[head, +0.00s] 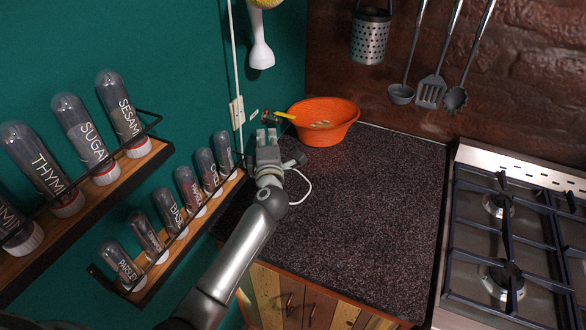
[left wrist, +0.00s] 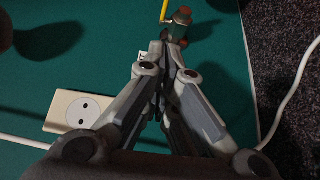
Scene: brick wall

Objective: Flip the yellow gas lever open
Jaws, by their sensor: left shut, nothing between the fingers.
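The yellow gas lever (head: 285,115) is a thin bar on a small valve at the teal wall, beside the orange bowl. In the left wrist view the yellow lever (left wrist: 164,11) shows at the top edge, partly cut off, with the valve body (left wrist: 182,19) beside it. My left gripper (head: 266,133) is just in front of the valve and below it in the head view. In the left wrist view its fingers (left wrist: 164,50) are closed together and empty, with the tips close to the valve. I cannot tell whether they touch it. My right gripper is not in view.
An orange bowl (head: 324,121) stands on the dark speckled counter (head: 370,205) right of the lever. A white socket (left wrist: 78,113) and cable are on the wall. Spice shelves (head: 165,245) line the left wall. A gas stove (head: 505,250) is at the right. The middle counter is clear.

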